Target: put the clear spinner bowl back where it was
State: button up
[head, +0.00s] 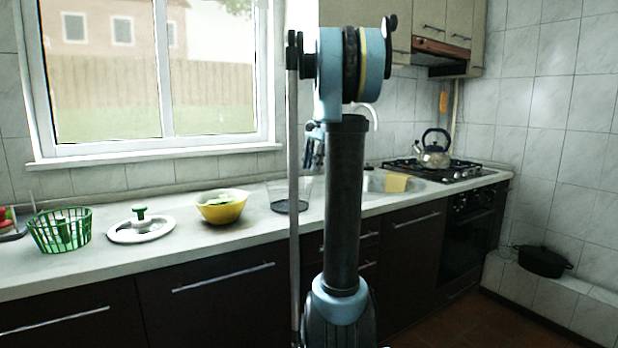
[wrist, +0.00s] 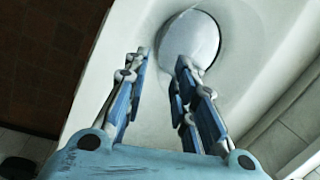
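The clear spinner bowl (head: 275,194) stands on the counter left of the sink in the head view, its right side partly hidden by my arm. A pale round shape with a darker rim, apparently this bowl (wrist: 197,38), lies beyond the fingertips in the wrist view. My gripper (wrist: 162,62) is open, with nothing held between its fingers. In the head view its blue fingers (head: 313,150) show above the bowl's right side, partly hidden by my arm. The green spinner basket (head: 62,232) and the white lid with a green knob (head: 141,230) are farther left on the counter.
A yellow bowl (head: 221,209) with green contents stands between the lid and the clear bowl. The sink (head: 410,187) with a yellow cloth (head: 396,182) and the hob with a kettle (head: 434,152) are to the right. Bare counter (head: 180,226) lies between lid and yellow bowl.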

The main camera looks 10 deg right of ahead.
jog(key=s+a+f+n, duration=0.2)
jog(key=s+f, duration=0.2)
jog(key=s, duration=0.3)
jog(key=s+a+f+n+h, duration=0.1)
jog(key=s+a+f+n, duration=0.15)
jog(key=s, duration=0.45)
jog(key=s+a+f+n, duration=0.1)
jog(key=s+a+f, duration=0.1)
jog(key=s+f, duration=0.35)
jog(key=s+f+n+t+h, duration=0.1)
jog(key=s+f+n, duration=0.4)
jog(key=s+f, duration=1.1)
jog(key=shift+s+a+f, duration=0.15)
jog(key=shift+a+f, duration=0.2)
jog(key=shift+f, duration=0.25)
jog(key=shift+n, duration=0.25)
